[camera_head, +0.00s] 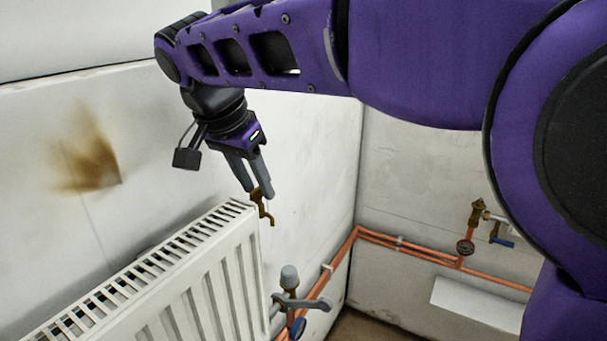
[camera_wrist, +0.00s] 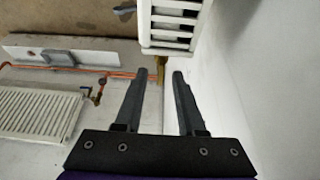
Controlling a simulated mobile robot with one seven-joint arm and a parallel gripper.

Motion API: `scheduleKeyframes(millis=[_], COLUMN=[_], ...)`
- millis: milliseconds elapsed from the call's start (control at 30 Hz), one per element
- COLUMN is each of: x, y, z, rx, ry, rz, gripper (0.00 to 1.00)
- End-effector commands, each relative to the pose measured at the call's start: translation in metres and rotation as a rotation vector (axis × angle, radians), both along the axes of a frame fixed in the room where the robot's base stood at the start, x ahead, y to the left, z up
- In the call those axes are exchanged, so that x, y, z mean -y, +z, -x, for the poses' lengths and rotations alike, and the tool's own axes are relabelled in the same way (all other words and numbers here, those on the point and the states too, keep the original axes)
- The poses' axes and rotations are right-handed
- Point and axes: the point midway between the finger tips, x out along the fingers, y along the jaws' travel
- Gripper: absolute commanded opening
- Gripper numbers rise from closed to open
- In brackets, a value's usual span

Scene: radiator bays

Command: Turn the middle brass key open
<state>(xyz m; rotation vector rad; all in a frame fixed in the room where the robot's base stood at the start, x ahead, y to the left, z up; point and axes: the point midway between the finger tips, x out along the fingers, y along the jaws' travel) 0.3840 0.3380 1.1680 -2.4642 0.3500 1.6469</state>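A brass key (camera_head: 262,204) with a bent end shows at the upper right corner of the near white radiator (camera_head: 215,280). My gripper (camera_head: 256,188) is just above it, fingers pointing down, with the tips at or very close to the key. In the wrist view the two fingertips (camera_wrist: 160,73) stand apart, and a small brass part (camera_wrist: 161,68) shows between or just beyond them, by the radiator end (camera_wrist: 170,35). Contact cannot be told. Which key is the middle one cannot be told from these views.
A grey valve (camera_head: 290,281) stands beside the radiator's right end. Copper pipes (camera_head: 375,237) run along the wall to a gauge (camera_head: 465,247) and a brass valve (camera_head: 478,208). A second radiator (camera_wrist: 40,112) and a white box (camera_wrist: 75,53) show in the wrist view. The wall is close behind my gripper.

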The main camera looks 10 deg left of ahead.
Motion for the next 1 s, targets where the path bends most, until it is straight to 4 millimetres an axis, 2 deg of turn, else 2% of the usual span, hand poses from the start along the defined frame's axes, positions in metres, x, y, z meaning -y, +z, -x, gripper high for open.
scheduleKeyframes(millis=[167,300,400,767,1000], x=[-0.0001,-0.0001,-0.0001,0.0001,0.0008], y=[0.0001,0.0001,0.0002,0.0002,0.0003], z=[0.0000,0.0001,0.0002,0.0003,0.0006], rx=[0.000,0.000,0.000,0.000,0.001], ry=[0.000,0.000,0.000,0.005,0.072], rz=[0.000,0.000,0.000,0.001,0.001], gripper=[0.39,0.14,0.00,0.00,0.00])
